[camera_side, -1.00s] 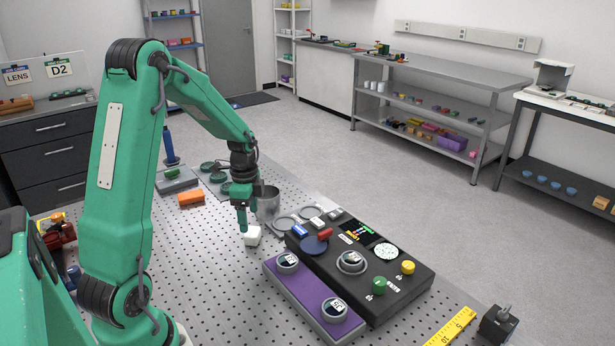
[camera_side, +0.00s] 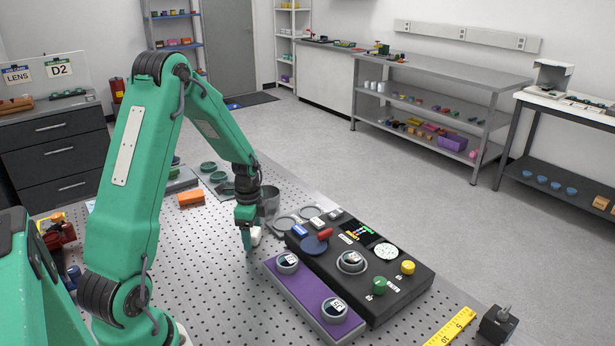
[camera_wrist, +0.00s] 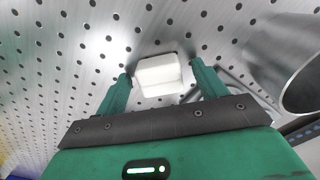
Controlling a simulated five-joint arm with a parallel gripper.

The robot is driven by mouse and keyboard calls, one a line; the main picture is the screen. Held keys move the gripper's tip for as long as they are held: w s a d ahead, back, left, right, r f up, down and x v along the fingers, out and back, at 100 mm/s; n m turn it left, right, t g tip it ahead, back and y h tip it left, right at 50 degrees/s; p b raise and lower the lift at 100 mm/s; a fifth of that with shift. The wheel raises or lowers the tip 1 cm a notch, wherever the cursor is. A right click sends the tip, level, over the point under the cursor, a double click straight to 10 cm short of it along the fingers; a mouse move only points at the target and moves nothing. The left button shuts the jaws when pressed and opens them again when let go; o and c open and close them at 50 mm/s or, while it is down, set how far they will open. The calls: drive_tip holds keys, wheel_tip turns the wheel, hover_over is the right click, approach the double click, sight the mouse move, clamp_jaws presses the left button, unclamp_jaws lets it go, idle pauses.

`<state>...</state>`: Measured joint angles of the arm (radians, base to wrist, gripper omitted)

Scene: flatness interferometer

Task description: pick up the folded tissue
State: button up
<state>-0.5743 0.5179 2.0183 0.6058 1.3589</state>
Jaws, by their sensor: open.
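The folded tissue (camera_side: 256,236) is a small white block on the perforated metal table. In the side view it is partly hidden behind my gripper (camera_side: 247,238), which is low over the table right beside it. In the wrist view the tissue (camera_wrist: 161,74) lies just beyond and between the two green fingers of my gripper (camera_wrist: 164,86). The fingers are apart, with room on either side of the tissue. I cannot tell whether a finger touches it.
A metal cup (camera_side: 269,203) stands close behind the tissue; its round mouth fills the right of the wrist view (camera_wrist: 302,88). The black instrument panel (camera_side: 390,305) and purple strip (camera_side: 309,299) are to the right. An orange block (camera_side: 191,198) lies further left.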

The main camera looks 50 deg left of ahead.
sight(253, 231)
idle(0.5)
drive_tip(key=c, duration=1.1)
drive_tip(key=shift+r, duration=0.55)
wheel_tip(253, 231, up, 3)
drive_tip(key=shift+d+r, duration=0.1)
drive_tip(key=d+r, duration=0.2)
drive_tip(key=d, duration=0.1)
drive_tip(key=d+r, duration=0.2)
drive_tip(key=d, duration=0.2)
drive_tip(key=d+r, duration=0.2)
drive_tip(key=d, duration=0.2)
drive_tip(key=shift+w+d+r, duration=0.2)
drive_tip(key=shift+d+r, duration=0.05)
drive_tip(key=shift+r, duration=0.05)
